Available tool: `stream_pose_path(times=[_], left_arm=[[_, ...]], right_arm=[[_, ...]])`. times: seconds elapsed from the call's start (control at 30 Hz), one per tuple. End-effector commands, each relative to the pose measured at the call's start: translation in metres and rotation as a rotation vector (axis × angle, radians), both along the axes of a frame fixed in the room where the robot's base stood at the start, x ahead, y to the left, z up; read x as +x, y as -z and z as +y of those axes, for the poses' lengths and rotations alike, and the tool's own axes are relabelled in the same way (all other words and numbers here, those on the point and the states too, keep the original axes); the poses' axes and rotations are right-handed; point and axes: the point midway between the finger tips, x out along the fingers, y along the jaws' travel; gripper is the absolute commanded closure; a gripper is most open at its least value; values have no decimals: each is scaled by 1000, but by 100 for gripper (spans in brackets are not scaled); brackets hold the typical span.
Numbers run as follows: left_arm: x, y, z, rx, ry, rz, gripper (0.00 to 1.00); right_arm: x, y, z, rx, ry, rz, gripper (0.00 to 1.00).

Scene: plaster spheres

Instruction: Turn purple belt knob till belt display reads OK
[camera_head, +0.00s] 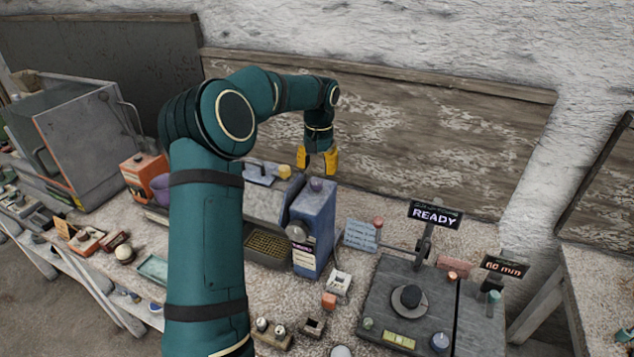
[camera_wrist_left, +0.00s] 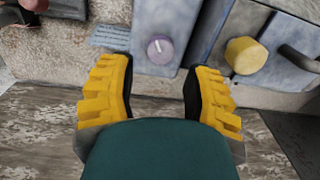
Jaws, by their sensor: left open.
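The purple knob (camera_wrist_left: 160,50) is round with a pale mark and sits on top of a blue-grey machine (camera_wrist_left: 180,18). In the head view the knob (camera_head: 317,184) is on top of the blue machine (camera_head: 313,225). My left gripper (camera_head: 317,163) points down just above and behind it. In the left wrist view the yellow fingers of my left gripper (camera_wrist_left: 160,70) are apart, one on each side of the knob, with nothing between them. A display (camera_head: 435,216) reads READY; I cannot tell which display is the belt's. My right gripper is out of view.
A yellow knob (camera_wrist_left: 245,55) stands beside the purple one. A second display (camera_head: 504,267) seems to read 00 mm. A grey plate with a black dial (camera_head: 409,298) lies at right. Small parts crowd the table; a wooden board (camera_head: 430,140) stands behind.

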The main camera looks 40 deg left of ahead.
Motion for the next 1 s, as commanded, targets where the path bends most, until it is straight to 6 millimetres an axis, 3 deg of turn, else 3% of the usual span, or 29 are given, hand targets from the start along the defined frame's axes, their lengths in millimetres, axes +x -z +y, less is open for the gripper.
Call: stream_pose_path(times=[0.1, 0.3, 0.7, 0.73, 0.87, 0.9, 1.0], left_arm=[[-1, 22, 1, -1, -2, 2, 50], [-1, 45, 2, 0, -1, 1, 50], [-2, 55, 2, -1, -3, 5, 50], [-2, 55, 3, -1, -3, 6, 43], [-3, 56, 2, -3, -4, 7, 89], [-3, 56, 2, -3, -3, 8, 95], [-3, 58, 1, -6, -2, 10, 95]], right_arm=[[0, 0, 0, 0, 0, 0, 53], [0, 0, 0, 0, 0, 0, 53], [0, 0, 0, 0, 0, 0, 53], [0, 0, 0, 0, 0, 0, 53], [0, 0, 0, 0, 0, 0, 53], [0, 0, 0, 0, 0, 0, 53], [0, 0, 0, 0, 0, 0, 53]])
